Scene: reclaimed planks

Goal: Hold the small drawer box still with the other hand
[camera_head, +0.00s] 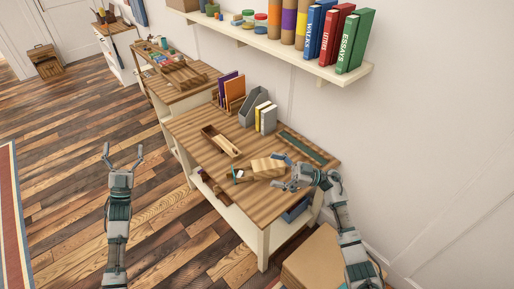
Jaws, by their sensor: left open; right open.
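The small drawer box (266,167) is light wood and lies on the wooden worktable. At its left end there is a darker, open-topped part (242,175), with something blue and white in it, that looks like a pulled-out drawer. My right gripper (279,172) is open at the box's right end, its fingers pointing left. I cannot tell whether they touch the box. My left gripper (123,154) is open and empty, fingers up, over the floor left of the table and well apart from the box.
On the table (268,206) stand an open wooden tray (221,141), a grey file holder (253,104), upright books and a dark green tray (303,148). A wall shelf (285,49) with books and jars hangs above. A cardboard box (322,262) is at the lower right.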

